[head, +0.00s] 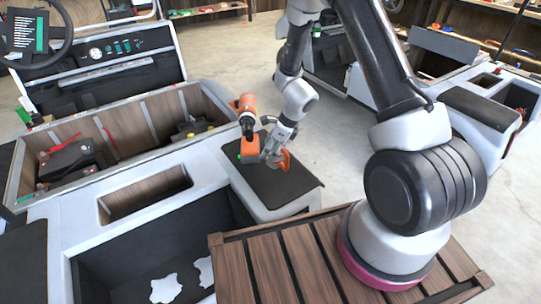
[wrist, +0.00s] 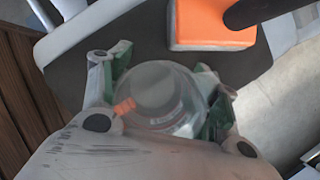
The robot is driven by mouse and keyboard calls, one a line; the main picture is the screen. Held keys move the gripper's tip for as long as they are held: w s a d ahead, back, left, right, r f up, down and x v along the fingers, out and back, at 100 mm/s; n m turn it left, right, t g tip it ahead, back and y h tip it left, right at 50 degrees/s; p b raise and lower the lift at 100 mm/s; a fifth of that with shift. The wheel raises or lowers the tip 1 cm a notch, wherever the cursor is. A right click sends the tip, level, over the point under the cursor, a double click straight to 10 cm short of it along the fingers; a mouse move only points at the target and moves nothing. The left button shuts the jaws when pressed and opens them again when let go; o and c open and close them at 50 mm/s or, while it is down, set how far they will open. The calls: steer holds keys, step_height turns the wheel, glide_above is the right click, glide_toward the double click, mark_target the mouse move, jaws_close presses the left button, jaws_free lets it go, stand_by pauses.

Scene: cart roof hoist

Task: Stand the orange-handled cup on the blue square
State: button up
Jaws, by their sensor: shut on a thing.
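A clear, greyish cup (wrist: 172,100) sits between the green-padded fingers of my gripper (wrist: 166,88) in the wrist view. A small orange part (wrist: 124,107), seemingly its handle, shows at its left side. In the head view my gripper (head: 272,154) is low over the dark pad at the cart's corner, with an orange piece (head: 285,160) beside its fingers. The cup's body is mostly hidden there. Whether the cup touches the pad cannot be told. I see no blue square in either view.
An orange and black power tool (head: 247,115) stands on the dark pad (head: 290,187), close left of my gripper; its orange base (wrist: 210,25) shows in the wrist view. A wooden-sided bin (head: 125,125) lies left. A slatted wooden deck (head: 285,265) is in front.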

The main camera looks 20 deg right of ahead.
steer(key=shift+f, duration=1.45)
steer(key=o, duration=1)
steer(key=shift+f, duration=0.1)
